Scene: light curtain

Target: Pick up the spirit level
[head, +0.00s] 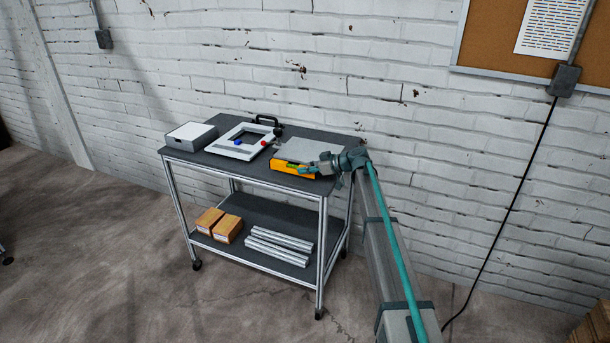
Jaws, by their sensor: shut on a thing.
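The spirit level (282,167) is a yellow-orange bar with a small green spot, at the front right of the cart's dark top shelf (222,160). My gripper (308,169) reaches in from the right and is shut on the level near its right end. The fingers are small in this view and partly cover that end. I cannot tell whether the level touches the shelf or is slightly raised.
A grey flat-topped item (300,150) lies just behind the level. The lower shelf holds brown boxes (228,229) and metal bars (280,246). A brick wall (240,60) is behind.

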